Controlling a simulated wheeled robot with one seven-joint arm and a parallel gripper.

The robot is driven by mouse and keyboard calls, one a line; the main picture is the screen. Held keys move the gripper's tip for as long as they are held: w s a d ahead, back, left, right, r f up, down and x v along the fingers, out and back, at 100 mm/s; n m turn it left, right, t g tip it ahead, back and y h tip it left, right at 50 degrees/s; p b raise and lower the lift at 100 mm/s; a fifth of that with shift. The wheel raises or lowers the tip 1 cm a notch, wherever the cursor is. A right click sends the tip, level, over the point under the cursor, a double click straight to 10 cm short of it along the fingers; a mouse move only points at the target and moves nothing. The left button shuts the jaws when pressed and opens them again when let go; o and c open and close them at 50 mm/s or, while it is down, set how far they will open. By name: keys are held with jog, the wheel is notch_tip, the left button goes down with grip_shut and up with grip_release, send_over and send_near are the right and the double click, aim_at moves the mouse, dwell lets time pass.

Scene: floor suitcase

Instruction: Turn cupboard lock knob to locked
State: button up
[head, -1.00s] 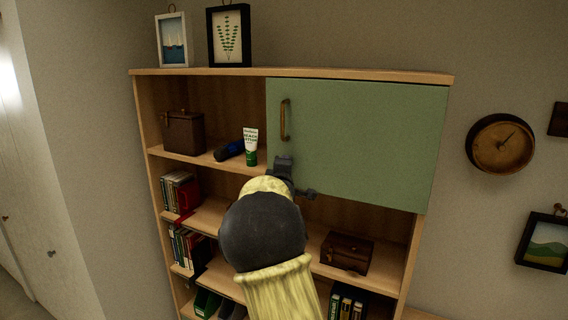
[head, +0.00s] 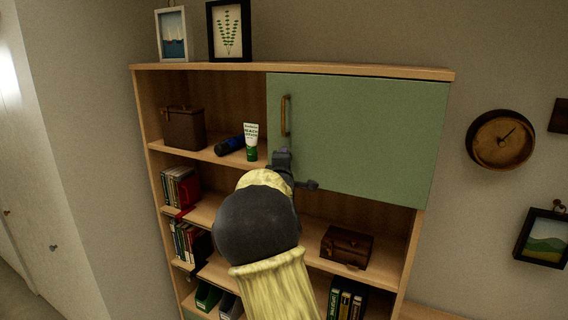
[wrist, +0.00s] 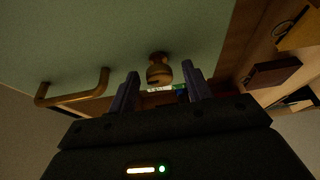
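The green cupboard door (head: 370,130) is shut at the upper right of the shelf unit. Its brass lock knob (wrist: 159,70) shows in the wrist view, standing out from the door panel. My gripper (wrist: 160,82) is open, and its two fingers point at the knob, one on each side in that view, with no visible contact. In the head view my gripper (head: 283,160) is at the door's lower left and hides the knob. The brass bar handle (head: 286,115) is just above it, and also shows in the wrist view (wrist: 75,98) to the left.
A brown box (head: 184,129) stands further left. A small brown chest (head: 346,247) sits on a lower shelf.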

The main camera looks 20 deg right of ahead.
jog(key=shift+s, duration=0.1)
jog(key=b+v, duration=0.3)
jog(key=v, duration=1.4)
jog(key=shift+a+b, duration=0.15)
jog(key=shift+b, duration=0.15)
jog(key=s+a+f+m+g+y+b, duration=0.2)
jog(key=s+a+f+m+g+y, duration=0.15)
jog(key=f, duration=0.65)
jog(key=s+a+f+m+g+y+b, duration=0.15)
jog(key=a+f+y, duration=0.3)
jog(key=f, duration=0.55)
jog(key=s+a+f+m+g+b, duration=0.1)
jog(key=s+a+f+m+g, duration=0.1)
jog(key=s+f, duration=0.5)
jog(key=s+a+f+m+g+b, duration=0.1)
jog(key=s+f+m+g, duration=0.4)
jog(key=s, duration=0.5)
notch_tip(320, 180, down, 3)
jog(key=shift+a+r+g+y, duration=0.2)
jog(key=shift+a+g+y, duration=0.2)
jog(key=shift+a+g, duration=0.3)
jog(key=shift+a, duration=0.1)
